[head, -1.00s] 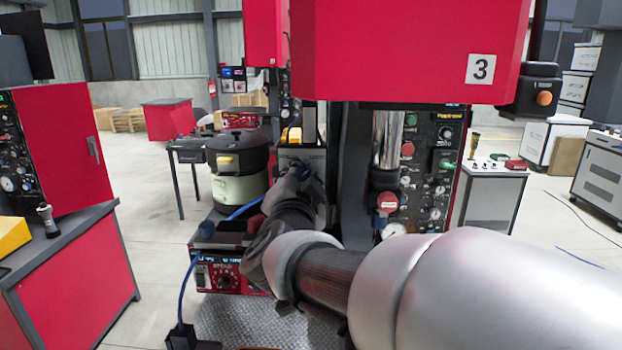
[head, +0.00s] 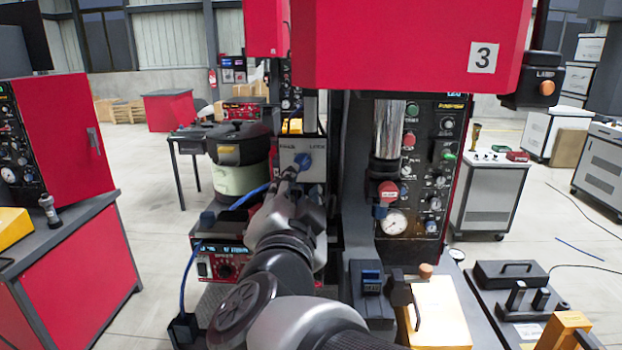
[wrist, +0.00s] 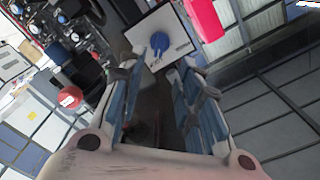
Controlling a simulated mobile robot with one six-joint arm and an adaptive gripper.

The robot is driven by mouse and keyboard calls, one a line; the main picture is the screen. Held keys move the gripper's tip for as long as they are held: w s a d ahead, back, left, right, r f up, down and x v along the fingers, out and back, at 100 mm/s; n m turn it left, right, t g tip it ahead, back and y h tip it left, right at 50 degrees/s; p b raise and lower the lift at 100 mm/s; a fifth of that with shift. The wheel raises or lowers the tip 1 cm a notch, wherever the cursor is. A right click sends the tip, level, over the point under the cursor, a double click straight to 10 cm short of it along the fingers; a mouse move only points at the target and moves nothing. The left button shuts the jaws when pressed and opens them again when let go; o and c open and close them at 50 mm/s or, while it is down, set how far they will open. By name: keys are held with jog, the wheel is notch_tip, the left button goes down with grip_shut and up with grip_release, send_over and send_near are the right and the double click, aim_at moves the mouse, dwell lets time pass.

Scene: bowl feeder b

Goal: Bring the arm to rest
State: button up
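My arm reaches up from the bottom of the head view, and my gripper (head: 287,182) is at its far end, in front of the press. In the wrist view the two blue-padded fingers of my gripper (wrist: 157,78) stand apart with nothing held between them. A light panel with a blue knob (wrist: 160,42) lies beyond the fingertips there. The same blue knob (head: 303,161) shows in the head view just above the gripper. I cannot tell whether a fingertip touches the panel.
A red machine head (head: 400,45) marked 3 hangs above, with a gauge panel (head: 425,165) below it. A bowl feeder (head: 240,165) stands left of the gripper. Open floor shows at left.

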jog(key=shift+s, duration=0.85)
jog(key=s+d+f+n+g, duration=0.4)
jog(key=s+d+f+g, duration=0.2)
jog(key=s+d+f, duration=0.2)
jog(key=s+d+f+n+g, duration=0.5)
jog(key=s+d+f+g, duration=0.2)
jog(key=s+f, duration=0.6)
jog(key=shift+s+d+f+n+y, duration=0.3)
jog(key=shift+s+d, duration=0.3)
jog(key=shift+d, duration=0.35)
jog(key=shift+d, duration=0.1)
